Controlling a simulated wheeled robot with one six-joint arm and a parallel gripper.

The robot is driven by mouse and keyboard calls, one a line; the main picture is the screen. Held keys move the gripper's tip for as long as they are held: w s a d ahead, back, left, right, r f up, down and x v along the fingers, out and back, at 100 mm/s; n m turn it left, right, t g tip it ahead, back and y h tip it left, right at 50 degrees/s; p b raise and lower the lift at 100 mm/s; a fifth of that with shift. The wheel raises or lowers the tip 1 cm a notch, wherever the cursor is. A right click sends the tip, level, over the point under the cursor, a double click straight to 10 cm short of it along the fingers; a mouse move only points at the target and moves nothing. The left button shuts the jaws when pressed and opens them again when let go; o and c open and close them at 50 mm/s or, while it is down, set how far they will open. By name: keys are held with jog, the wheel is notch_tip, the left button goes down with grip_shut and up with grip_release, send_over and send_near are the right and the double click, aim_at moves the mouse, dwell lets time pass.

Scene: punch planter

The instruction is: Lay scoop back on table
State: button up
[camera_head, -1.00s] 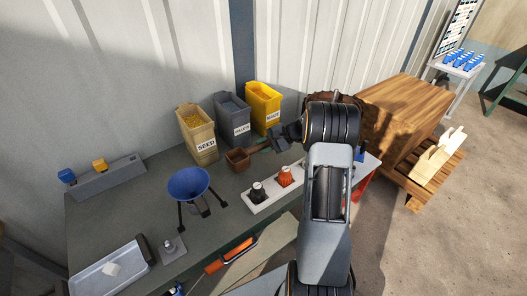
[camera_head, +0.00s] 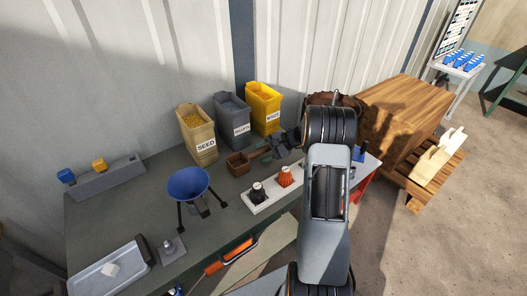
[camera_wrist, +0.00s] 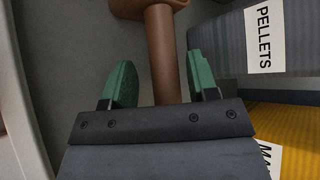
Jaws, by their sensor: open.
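In the wrist view, the scoop's handle (camera_wrist: 162,55) runs between the green fingers of my gripper (camera_wrist: 161,85), with a gap on each side. The scoop's head is cut off at the top of that view. My gripper (camera_head: 270,149) also shows in the head view, open around the handle.
The seed bin (camera_head: 197,135), pellets bin (camera_head: 233,118) and yellow maize bin (camera_head: 263,106) stand close behind. A blue funnel (camera_head: 188,184) is to the left. A white holder (camera_head: 262,201) with black and orange knobs is just in front.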

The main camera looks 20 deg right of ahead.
jog(key=p+v, duration=0.1)
jog(key=v, duration=1.2)
jog(key=s+a+r+n+g+h, duration=0.2)
jog(key=s+a+r+h, duration=0.1)
jog(key=a, duration=0.4)
jog(key=s+a+r+n+g+h, duration=0.2)
jog(key=s+a+r+n, duration=0.15)
jog(key=a, duration=0.45)
jog(key=s+a+n+t+h, duration=0.2)
jog(key=s+a+n+h, duration=0.45)
jog(key=s, duration=0.65)
notch_tip(320, 180, up, 15)
jog(key=a+p, duration=0.1)
jog(key=p, duration=1.2)
jog(key=shift+s+f+t+p, duration=0.2)
jog(key=shift+s+t+p, duration=0.2)
